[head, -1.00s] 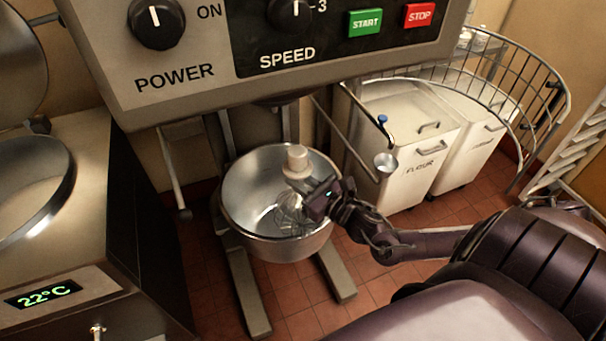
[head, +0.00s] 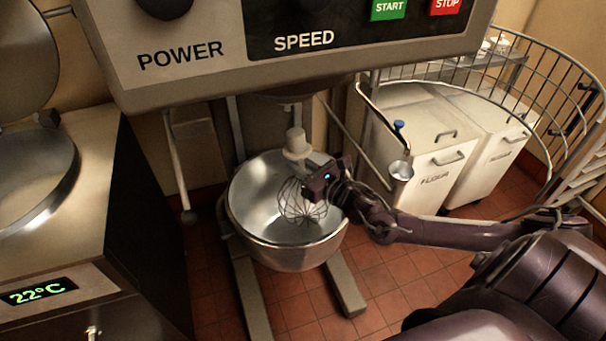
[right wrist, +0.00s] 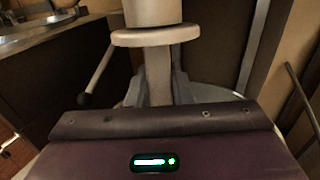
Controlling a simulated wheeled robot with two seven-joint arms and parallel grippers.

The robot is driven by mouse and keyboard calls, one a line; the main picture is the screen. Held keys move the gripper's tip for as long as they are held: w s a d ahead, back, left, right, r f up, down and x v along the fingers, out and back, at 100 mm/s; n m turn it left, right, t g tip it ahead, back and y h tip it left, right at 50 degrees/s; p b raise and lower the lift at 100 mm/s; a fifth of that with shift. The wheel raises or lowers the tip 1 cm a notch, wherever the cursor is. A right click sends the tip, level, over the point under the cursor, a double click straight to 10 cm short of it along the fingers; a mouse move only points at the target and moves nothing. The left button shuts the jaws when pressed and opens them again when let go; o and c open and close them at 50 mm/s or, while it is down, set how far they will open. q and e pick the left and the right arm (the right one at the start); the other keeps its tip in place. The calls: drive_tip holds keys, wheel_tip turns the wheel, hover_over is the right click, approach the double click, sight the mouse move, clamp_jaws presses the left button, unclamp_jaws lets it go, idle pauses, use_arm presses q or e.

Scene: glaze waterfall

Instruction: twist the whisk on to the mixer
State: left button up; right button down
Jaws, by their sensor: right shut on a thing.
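The whisk (head: 297,206) hangs upright with its wires down over the steel mixing bowl (head: 265,245). Its pale hub (head: 296,142) points up below the underside of the mixer (head: 250,65). My right gripper (head: 309,166) is shut on the whisk just under the hub. My left gripper is not in view.
A curved wire guard (head: 545,130) is swung out at the right. White flour bins (head: 425,150) stand behind my right arm. The bowl sits between the mixer's legs.

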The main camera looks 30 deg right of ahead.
drive_tip(key=shift+w+d+r+b, duration=0.15)
drive_tip(key=shift+w+b, duration=0.3)
drive_tip(key=shift+w, duration=0.2)
drive_tip(key=shift+w+d+r+b, duration=0.1)
drive_tip(key=shift+w+b, duration=0.3)
drive_tip(key=shift+w, duration=0.25)
drive_tip(key=w+d+b, duration=0.1)
drive_tip(key=w+b, duration=0.3)
drive_tip(key=w, duration=0.2)
drive_tip(key=shift+d+r+b, duration=0.2)
drive_tip(key=shift+d+b, duration=0.05)
drive_tip(key=shift+b, duration=0.1)
drive_tip(key=shift+r, duration=0.1)
drive_tip(key=shift+s+d+r, duration=0.1)
drive_tip(key=shift+s, duration=0.05)
drive_tip(key=shift+s+p, duration=0.55)
drive_tip(key=shift+s, duration=0.05)
